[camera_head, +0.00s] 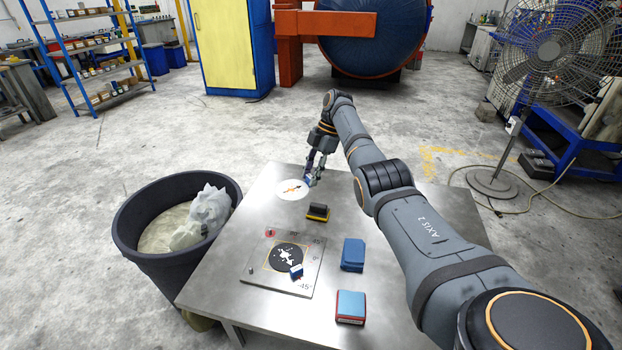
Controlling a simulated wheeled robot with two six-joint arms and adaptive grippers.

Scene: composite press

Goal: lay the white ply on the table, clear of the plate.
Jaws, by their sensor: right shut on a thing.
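The white ply (289,193) is a round white disc with an orange figure on it. It is at the far left part of the metal table (255,207), beyond the plate and apart from it in the picture. My right gripper (310,181) is at the ply's right edge, shut on it, with a bit of blue showing between the fingers. I cannot tell whether the ply touches the table. The grey plate (309,260) bears angle marks, a black round ply (286,257) with a white figure, and a small blue block (296,271). My left gripper is out of view.
A black and yellow block (317,211) stands between the white ply and the plate. A blue stack (353,254) and a blue-topped red-edged box (350,306) lie right of the plate. A dark bin (150,245) stands left of the table.

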